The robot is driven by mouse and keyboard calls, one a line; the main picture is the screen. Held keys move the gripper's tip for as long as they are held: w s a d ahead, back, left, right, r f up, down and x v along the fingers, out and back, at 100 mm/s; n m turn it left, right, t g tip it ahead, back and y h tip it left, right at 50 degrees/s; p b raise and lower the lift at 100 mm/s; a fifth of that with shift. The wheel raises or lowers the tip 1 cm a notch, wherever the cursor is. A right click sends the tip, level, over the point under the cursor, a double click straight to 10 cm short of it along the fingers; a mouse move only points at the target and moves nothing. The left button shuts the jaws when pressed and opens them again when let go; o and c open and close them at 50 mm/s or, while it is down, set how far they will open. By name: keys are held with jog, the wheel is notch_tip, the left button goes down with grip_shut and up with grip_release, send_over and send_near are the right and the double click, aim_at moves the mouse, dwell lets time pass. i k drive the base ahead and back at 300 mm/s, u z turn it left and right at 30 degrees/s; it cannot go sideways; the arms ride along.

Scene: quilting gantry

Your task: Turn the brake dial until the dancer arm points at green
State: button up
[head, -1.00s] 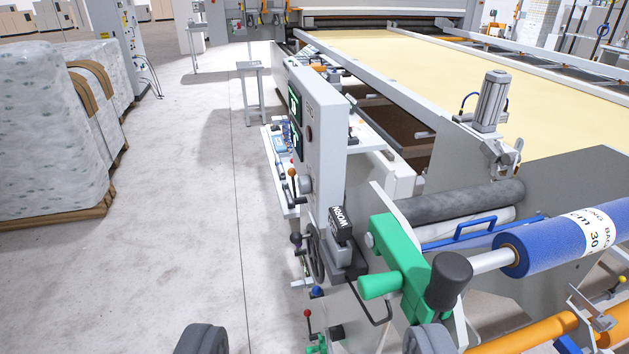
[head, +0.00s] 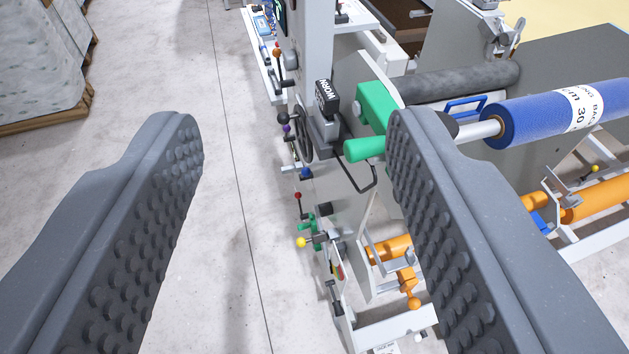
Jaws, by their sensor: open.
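My gripper (head: 295,130) is open and empty, its two studded grey fingers wide apart in the foreground. Between them, farther off, is the machine's side frame. Low on it is a small green part (head: 310,222), perhaps the brake dial; I cannot tell for sure. Close by are a yellow ball (head: 300,242) and a red ball (head: 297,195) on a thin lever. Just below is a narrow plate with red and yellow marks (head: 338,271), perhaps the dancer scale. Where the dancer arm points is too small to tell. The right finger hides part of the frame.
A green bracket with a handle (head: 363,150) and a blue roll (head: 550,112) stick out at the right. A black block marked WORN (head: 327,98) sits above. Orange rollers (head: 388,248) are low right. Bare floor (head: 225,230) lies left; a wrapped pallet (head: 45,75) stands farther left.

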aim_at(289, 57)
jog(key=z, duration=0.1)
jog(key=k, duration=0.3)
jog(key=u, duration=0.55)
jog(key=i, duration=1.2)
